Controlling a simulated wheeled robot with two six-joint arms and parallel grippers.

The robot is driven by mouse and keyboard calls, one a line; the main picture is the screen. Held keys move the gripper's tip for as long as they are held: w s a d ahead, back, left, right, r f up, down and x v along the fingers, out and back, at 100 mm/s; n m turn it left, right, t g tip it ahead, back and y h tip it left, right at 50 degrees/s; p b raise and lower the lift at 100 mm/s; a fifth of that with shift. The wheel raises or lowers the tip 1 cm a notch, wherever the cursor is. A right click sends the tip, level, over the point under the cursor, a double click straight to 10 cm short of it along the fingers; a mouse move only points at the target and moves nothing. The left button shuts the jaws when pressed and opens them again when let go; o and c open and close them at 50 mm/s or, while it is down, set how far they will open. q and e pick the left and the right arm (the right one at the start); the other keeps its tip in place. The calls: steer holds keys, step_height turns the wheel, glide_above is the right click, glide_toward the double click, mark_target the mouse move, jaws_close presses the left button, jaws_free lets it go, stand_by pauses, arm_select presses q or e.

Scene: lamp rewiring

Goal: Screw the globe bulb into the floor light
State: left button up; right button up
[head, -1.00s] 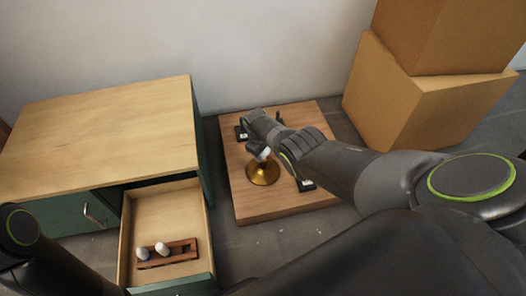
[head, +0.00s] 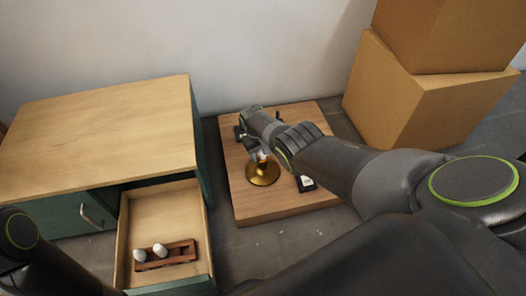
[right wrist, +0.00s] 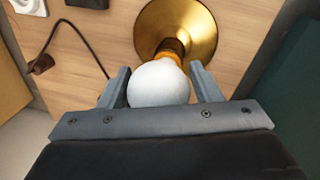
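The floor light (head: 263,175) has a round brass base and stands on the wooden board; it also shows in the right wrist view (right wrist: 205,32). The white globe bulb (right wrist: 159,84) is at the light's amber-coloured socket (right wrist: 172,49), in line with it; how deep it sits is hidden. My right gripper (right wrist: 160,72) has a finger on each side of the bulb, seemingly touching it. My left gripper is out of view; only part of that arm shows.
An open drawer (head: 150,207) of the green cabinet (head: 100,130) holds a brown rack (head: 180,254) with two white bulbs (head: 160,250). Cardboard boxes (head: 420,100) stand at right.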

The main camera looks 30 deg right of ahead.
steer(key=shift+o, duration=1.3)
steer(key=shift+r, duration=0.1)
steer(key=a+r+p, duration=0.3)
steer(key=r+p, duration=1.1)
steer(key=r, duration=0.3)
steer(key=shift+f, duration=0.1)
